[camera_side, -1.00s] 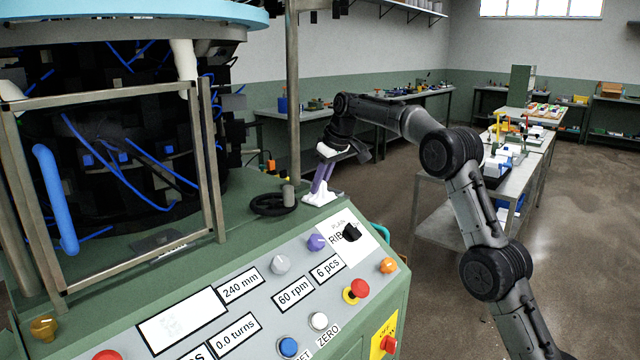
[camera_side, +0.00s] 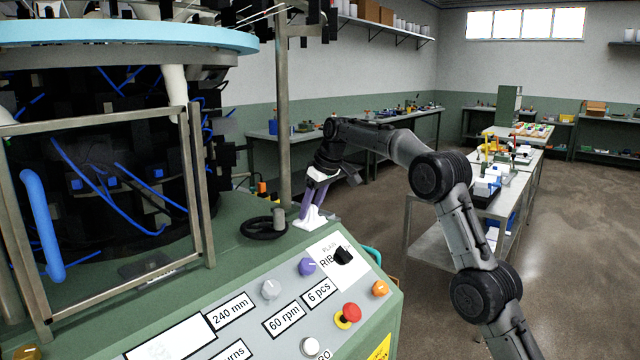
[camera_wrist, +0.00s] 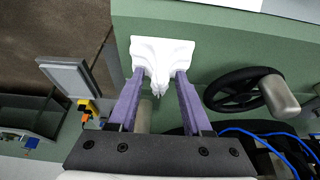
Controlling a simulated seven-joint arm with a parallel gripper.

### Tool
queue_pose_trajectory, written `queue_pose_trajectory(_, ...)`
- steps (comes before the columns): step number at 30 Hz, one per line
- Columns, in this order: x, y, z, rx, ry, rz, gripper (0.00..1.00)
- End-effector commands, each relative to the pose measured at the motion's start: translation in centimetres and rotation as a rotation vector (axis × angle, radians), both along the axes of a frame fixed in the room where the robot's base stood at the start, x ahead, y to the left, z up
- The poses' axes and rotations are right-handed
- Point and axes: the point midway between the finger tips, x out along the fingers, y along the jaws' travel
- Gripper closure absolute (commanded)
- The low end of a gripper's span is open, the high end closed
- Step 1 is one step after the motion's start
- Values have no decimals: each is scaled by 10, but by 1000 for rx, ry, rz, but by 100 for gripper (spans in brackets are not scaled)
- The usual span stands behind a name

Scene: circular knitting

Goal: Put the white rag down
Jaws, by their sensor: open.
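The white rag (camera_side: 312,216) lies crumpled on the green machine deck, near its far right corner. It also shows in the wrist view (camera_wrist: 160,50), bunched and folded between and beyond my fingertips. My gripper (camera_side: 315,204) points down at the rag with its purple fingers apart. In the wrist view the open fingers (camera_wrist: 158,76) stand either side of the rag's near, wrinkled part. I cannot tell whether either finger touches the cloth. The underside of the rag is hidden.
A black handwheel (camera_side: 263,227) with a grey handle sits just left of the rag. A metal post (camera_side: 283,110) rises behind it. The control panel (camera_side: 290,300) with knobs and buttons slopes down in front. The deck's edge drops to the floor beyond the rag.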

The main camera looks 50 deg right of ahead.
Motion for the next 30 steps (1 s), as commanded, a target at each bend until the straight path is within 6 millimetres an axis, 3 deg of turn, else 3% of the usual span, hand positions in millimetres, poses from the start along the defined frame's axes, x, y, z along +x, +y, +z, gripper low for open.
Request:
queue_pose_trajectory(15, -44, 1, 101, -3, -6, -1, 51)
queue_pose_trajectory(21, -52, 1, 119, -1, -3, -1, 51)
queue_pose_trajectory(30, -57, 4, 127, -1, -2, -1, 51)
